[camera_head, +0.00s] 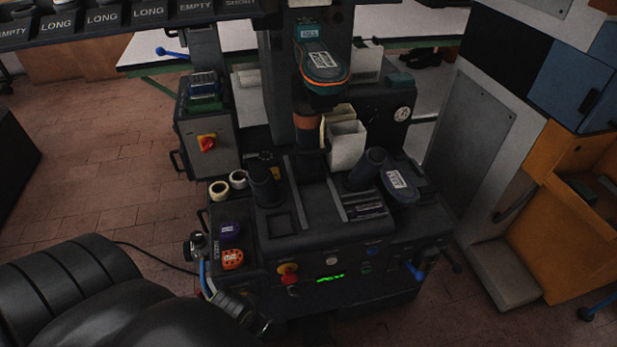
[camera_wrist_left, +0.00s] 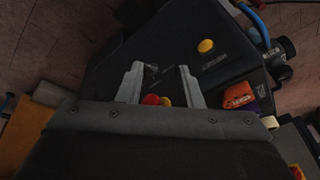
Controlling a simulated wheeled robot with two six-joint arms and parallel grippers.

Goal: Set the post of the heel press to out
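The heel press (camera_head: 345,250) stands in the middle of the head view. A dark upright post with a brown collar (camera_head: 307,120) stands at its centre, below a shoe form with a teal and orange edge (camera_head: 322,62). I cannot tell the post's setting. Two black cylinders stand at the left (camera_head: 263,185) and right (camera_head: 368,168) of the press bed. My left gripper (camera_wrist_left: 165,82) is open in the left wrist view, its fingers apart, with a red and yellow control (camera_wrist_left: 155,99) visible between them. Its fingers are not clear in the head view. My right gripper is not in view.
An orange block (camera_head: 232,259) and a purple block (camera_head: 230,229) lie on the left side shelf. A green display (camera_head: 330,277) is on the front panel. A blue hose (camera_head: 203,277) hangs left. An orange cabinet (camera_head: 565,235) stands right. Floor at left is partly clear.

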